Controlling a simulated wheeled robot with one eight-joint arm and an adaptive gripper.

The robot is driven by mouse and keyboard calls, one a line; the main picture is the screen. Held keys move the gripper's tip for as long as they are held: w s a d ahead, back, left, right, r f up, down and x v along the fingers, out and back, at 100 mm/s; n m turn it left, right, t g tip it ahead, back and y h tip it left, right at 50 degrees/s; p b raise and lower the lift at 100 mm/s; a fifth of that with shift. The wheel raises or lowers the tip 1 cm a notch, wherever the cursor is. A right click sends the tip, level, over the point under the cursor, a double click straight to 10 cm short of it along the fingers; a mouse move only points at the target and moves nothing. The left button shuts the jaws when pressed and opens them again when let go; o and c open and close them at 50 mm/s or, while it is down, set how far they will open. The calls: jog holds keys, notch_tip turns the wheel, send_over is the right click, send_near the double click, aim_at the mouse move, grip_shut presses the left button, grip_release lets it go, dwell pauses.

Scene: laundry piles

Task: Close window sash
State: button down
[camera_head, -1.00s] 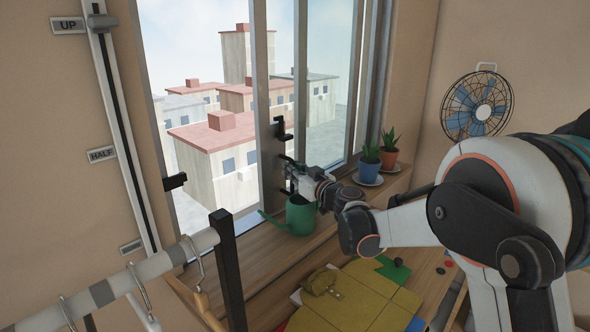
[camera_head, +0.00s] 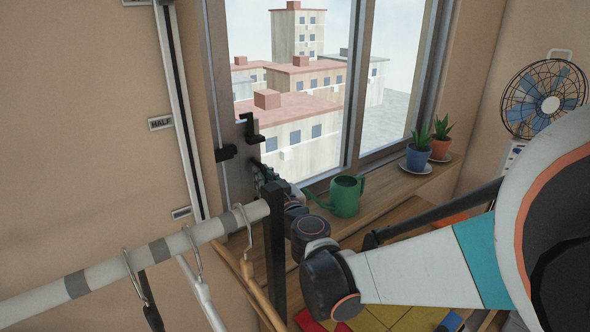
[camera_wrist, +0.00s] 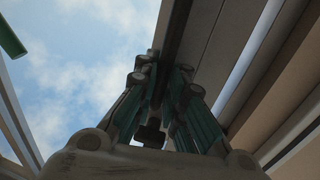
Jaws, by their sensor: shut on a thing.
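The window sash (camera_head: 235,180) is a grey sliding frame with a dark hook-shaped handle (camera_head: 250,130) on its left stile. That stile stands at the left side of the window, close beside the left jamb (camera_head: 212,60); I cannot tell whether they touch. A dark catch (camera_head: 225,153) sits at the jamb. My gripper (camera_head: 262,178) is at the stile below the hook, partly hidden behind a black rack post. In the wrist view my gripper (camera_wrist: 155,85) has its green-sided fingers closed against the sash's dark edge (camera_wrist: 175,30); the exact contact is hidden.
A green watering can (camera_head: 344,196) stands on the sill just right of my gripper. Potted plants (camera_head: 419,157) and a fan (camera_head: 543,98) are farther right. A clothes rail (camera_head: 110,275) with hangers and a black post (camera_head: 275,255) stand close in front of my gripper.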

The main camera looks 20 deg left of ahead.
jog(key=shift+s+a+r, duration=0.1)
jog(key=shift+s+a, duration=0.25)
jog(key=shift+s, duration=0.1)
jog(key=c, duration=1.8)
grip_release()
jog(key=shift+o, duration=0.7)
jog(key=shift+s+a+r, duration=0.1)
jog(key=shift+s, duration=0.15)
jog(key=v, duration=0.7)
jog(key=shift+s+d, duration=0.15)
jog(key=shift+d, duration=0.1)
